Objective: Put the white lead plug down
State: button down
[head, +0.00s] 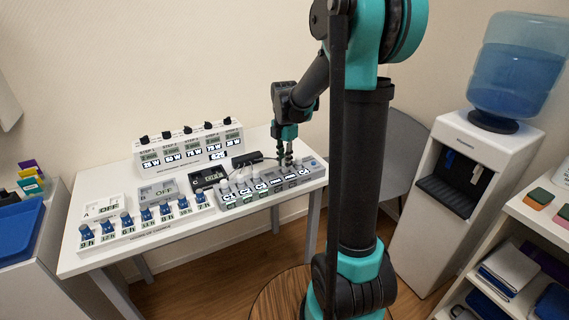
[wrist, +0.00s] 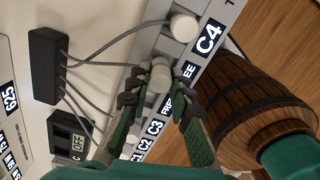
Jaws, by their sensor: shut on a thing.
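My gripper (wrist: 160,98) is shut on a white lead plug (wrist: 160,72), which shows between the fingertips in the wrist view. The plug is over or at the grey socket panel (wrist: 152,55), beside a label that reads FREE. I cannot tell whether it touches the panel. Another white plug (wrist: 183,27) stands at the C4 label, and a third white plug (wrist: 132,138) shows lower down the row. In the head view my gripper (head: 287,158) is at the panel's right part, and its fingers hide the held plug.
Grey cables run from a black box (wrist: 45,65) close to my gripper. A black display unit marked C (head: 208,177), a white timer panel (head: 190,148) and a row of blue knobs (head: 147,215) share the white table. A wooden barrel (wrist: 255,95) stands beyond the table edge.

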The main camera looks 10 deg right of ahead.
jog(key=shift+f, duration=0.4)
jog(key=shift+f, duration=0.1)
jog(key=c, duration=1.4)
grip_release()
jog(key=shift+o, duration=0.2)
notch_tip(320, 180, up, 12)
jog(key=s+d+f+m+t, duration=0.2)
jog(key=s+f+m, duration=0.6)
jog(key=s+m, duration=0.3)
jog(key=s+d+f+m+t, duration=0.2)
jog(key=s+f+m, duration=0.6)
jog(key=s+m, duration=0.3)
jog(key=shift+f+m, duration=0.35)
jog(key=shift+m, duration=0.55)
jog(key=shift+d, duration=0.1)
